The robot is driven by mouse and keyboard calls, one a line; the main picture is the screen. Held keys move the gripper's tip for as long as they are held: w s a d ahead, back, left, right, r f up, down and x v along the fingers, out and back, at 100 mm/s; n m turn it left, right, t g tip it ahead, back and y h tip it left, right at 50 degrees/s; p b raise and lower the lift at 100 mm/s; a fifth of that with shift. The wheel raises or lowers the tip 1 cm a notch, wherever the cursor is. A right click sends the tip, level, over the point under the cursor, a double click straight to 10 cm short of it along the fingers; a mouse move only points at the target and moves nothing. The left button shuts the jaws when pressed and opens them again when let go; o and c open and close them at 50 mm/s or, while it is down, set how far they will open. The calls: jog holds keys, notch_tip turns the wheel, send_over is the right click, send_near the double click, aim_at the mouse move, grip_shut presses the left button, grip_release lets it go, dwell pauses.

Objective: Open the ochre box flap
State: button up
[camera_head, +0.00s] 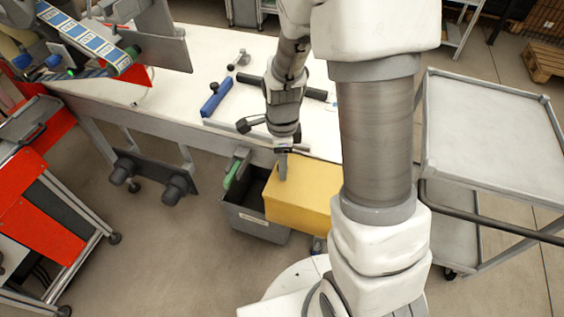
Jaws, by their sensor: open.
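The ochre box (300,197) stands low in front of the white workbench, partly hidden behind my arm on its right. Its top looks flat, and I cannot make out the flap's edge. My gripper (283,172) points down at the left edge of the box top, close to it. I cannot tell whether it touches the box. Its fingers are small in this view, and they hold nothing that I can see.
A dark grey bin (255,222) stands against the box's left side, with a green item (236,172) at its rim. The white workbench (190,95) carries a blue roll (216,97) and dark tools. A grey cart (490,120) is at right.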

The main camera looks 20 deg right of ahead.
jog(key=shift+f, duration=0.1)
grip_shut()
dwell(0.3)
dwell(1.1)
